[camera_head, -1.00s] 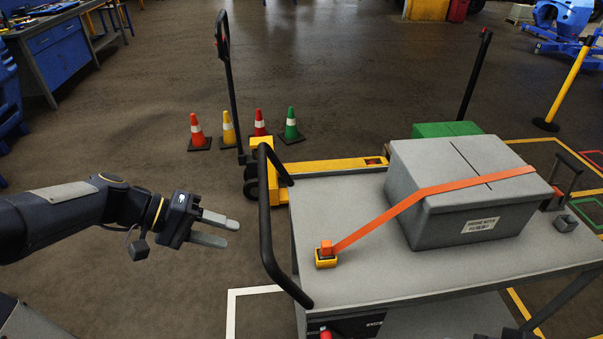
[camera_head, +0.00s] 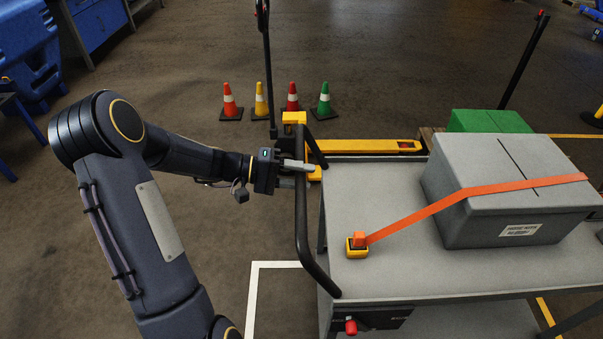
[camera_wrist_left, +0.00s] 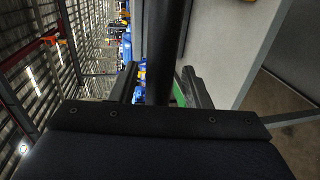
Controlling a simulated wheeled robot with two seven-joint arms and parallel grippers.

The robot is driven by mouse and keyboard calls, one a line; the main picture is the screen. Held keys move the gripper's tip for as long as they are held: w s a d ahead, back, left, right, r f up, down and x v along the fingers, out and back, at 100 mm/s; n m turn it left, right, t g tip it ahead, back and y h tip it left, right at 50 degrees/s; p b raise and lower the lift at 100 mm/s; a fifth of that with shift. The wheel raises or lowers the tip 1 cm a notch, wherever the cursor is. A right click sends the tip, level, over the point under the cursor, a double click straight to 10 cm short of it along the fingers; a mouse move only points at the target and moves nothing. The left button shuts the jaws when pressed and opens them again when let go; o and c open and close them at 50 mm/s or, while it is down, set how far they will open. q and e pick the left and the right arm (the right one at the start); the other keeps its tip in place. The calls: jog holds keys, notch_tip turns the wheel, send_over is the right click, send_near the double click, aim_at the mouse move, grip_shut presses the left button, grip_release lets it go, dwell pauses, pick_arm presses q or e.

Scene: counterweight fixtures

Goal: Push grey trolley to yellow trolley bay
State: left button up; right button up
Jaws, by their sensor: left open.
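The grey trolley (camera_head: 395,275) stands at the right in the head view. A grey lidded box (camera_head: 480,180) lies on its top under an orange strap (camera_head: 440,205). Its black push handle (camera_head: 301,225) rises at the trolley's left end. My left gripper (camera_head: 300,173) is open at the upper part of this handle, with the bar between its fingers. In the left wrist view the dark handle bar (camera_wrist_left: 165,50) runs between the two open fingers (camera_wrist_left: 160,88). I cannot tell whether the fingers touch it. My right gripper is not in view. No yellow bay can be made out for certain.
A yellow pallet truck (camera_head: 370,146) stands just behind the trolley. Several small cones, one of them green (camera_head: 324,102), stand beyond it. A green box (camera_head: 487,121) is behind the grey box. White floor tape (camera_head: 254,300) lies left of the trolley.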

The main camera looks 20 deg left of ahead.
pick_arm(q)
jog(key=shift+d, duration=0.15)
grip_shut()
dwell(0.4)
